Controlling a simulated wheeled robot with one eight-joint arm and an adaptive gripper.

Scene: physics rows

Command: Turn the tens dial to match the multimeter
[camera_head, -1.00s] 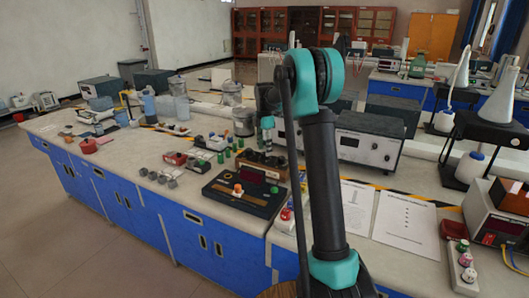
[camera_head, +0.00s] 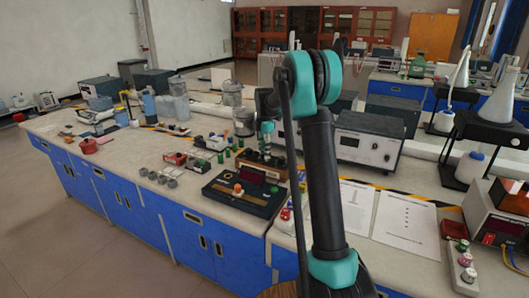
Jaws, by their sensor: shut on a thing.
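A wooden box with a dark top (camera_head: 247,166) and a row of dark dials stands on the near bench, left of my upright arm link. My gripper (camera_head: 266,151) points down onto this box, shut on a dial on its top. The fingertips and dial are small and partly merged, and I cannot read which decade it is or its setting. In front of the box lies a dark panel (camera_head: 228,199) with a dark red display window (camera_head: 251,175), an orange knob and a green knob. No reading is legible on it.
Small red and grey blocks and green cylinders (camera_head: 201,165) stand left of the box. A grey power unit (camera_head: 365,149) stands behind and right. Paper sheets (camera_head: 405,222) lie right of my arm. The bench's front left is mostly clear.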

